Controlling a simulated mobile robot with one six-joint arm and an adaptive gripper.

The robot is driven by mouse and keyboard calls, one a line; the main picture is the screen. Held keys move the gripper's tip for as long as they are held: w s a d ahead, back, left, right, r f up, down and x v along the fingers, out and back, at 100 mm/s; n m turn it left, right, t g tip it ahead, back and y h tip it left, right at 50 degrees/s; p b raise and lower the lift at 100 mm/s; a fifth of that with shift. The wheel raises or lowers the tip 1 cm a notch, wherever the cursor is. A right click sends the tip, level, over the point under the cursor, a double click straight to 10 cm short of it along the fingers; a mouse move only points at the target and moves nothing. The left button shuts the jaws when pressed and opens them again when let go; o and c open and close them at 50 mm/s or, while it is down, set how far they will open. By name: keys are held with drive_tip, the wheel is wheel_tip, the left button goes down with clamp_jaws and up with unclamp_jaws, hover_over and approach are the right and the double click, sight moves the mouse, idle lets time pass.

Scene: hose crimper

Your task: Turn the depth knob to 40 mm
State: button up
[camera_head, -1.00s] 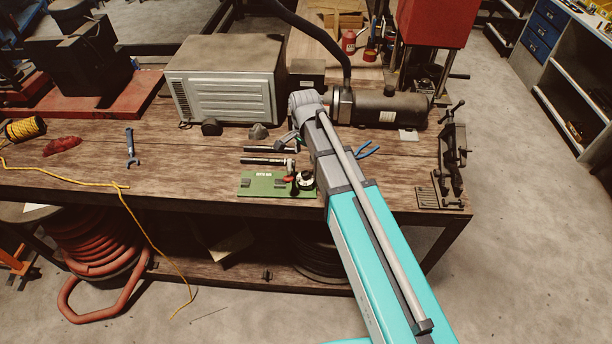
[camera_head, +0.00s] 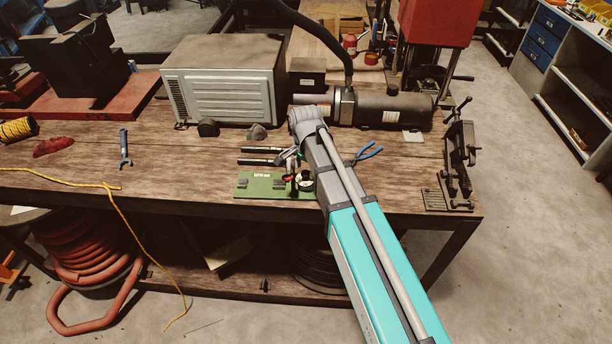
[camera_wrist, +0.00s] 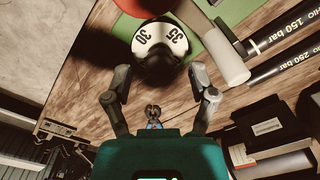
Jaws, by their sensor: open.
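The depth knob (camera_wrist: 160,48) shows in the wrist view as a round white dial with a black grip in its middle. The marks 30 and 35 are readable on its face; I see no 40. In the head view the white dial (camera_head: 306,183) sits at the right end of a green plate (camera_head: 262,186) on the bench. My gripper (camera_wrist: 160,74) is open, its two fingers at the lower left and lower right of the knob, apart from each other. Whether a finger touches the knob I cannot tell. In the head view my arm partly hides the gripper.
A red round part (camera_wrist: 142,5) is beside the dial. Black rods marked 150 bar and 250 bar (camera_wrist: 283,68) lie close by. Blue-handled pliers (camera_head: 368,153) lie right of my arm. A grey cabinet (camera_head: 222,85) stands behind, a vise (camera_head: 458,160) at the right.

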drive_tip(key=shift+f+b, duration=0.3)
drive_tip(key=shift+f, duration=0.25)
